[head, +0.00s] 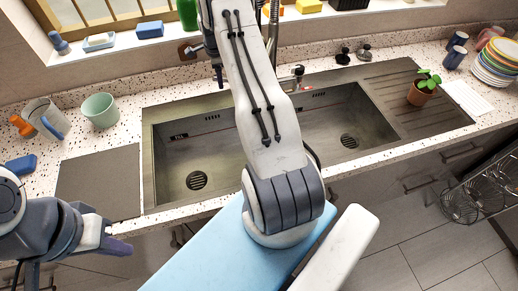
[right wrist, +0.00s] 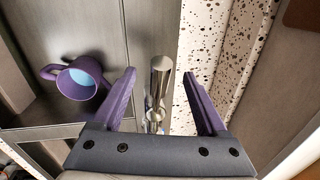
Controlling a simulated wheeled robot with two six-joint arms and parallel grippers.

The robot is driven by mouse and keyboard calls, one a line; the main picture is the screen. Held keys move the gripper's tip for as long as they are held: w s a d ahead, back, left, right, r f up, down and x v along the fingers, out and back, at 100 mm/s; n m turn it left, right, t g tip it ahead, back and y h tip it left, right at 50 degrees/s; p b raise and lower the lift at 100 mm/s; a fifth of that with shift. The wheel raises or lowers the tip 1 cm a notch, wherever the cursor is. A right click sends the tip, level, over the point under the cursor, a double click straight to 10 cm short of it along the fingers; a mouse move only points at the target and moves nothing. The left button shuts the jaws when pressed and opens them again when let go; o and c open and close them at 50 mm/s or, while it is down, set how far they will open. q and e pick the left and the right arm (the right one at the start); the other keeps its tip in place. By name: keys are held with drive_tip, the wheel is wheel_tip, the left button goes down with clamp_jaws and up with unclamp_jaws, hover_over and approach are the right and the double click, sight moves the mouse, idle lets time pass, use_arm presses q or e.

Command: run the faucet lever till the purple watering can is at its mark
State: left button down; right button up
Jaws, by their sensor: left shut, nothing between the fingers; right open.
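In the right wrist view the purple watering can (right wrist: 88,72) lies left of my right gripper, its opening facing the camera and pale blue inside; whether that is water I cannot tell. A mark on it is not distinguishable. A chrome faucet part (right wrist: 161,75) stands between the fingers of my right gripper (right wrist: 160,80), which is open, with gaps on both sides. In the head view the chrome faucet (head: 273,28) rises behind the sink, partly covered by my right arm, which also hides the can. My left gripper (head: 122,247) is shut and empty at the lower left, before the counter.
The sink (head: 165,160) has two basins with drains. A potted plant (head: 423,88) and stacked plates (head: 494,65) stand to the right. The grey board (head: 98,182) left of the sink is clear.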

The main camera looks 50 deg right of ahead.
wheel_tip(320, 180, up, 7)
drive_tip(key=s+p, duration=0.1)
drive_tip(key=p, duration=0.2)
drive_tip(key=shift+a+f, duration=0.15)
drive_tip(key=shift+a, duration=0.25)
wheel_tip(320, 180, up, 10)
drive_tip(key=s+a+b, duration=0.1)
drive_tip(key=b, duration=0.2)
drive_tip(key=shift+s, duration=0.25)
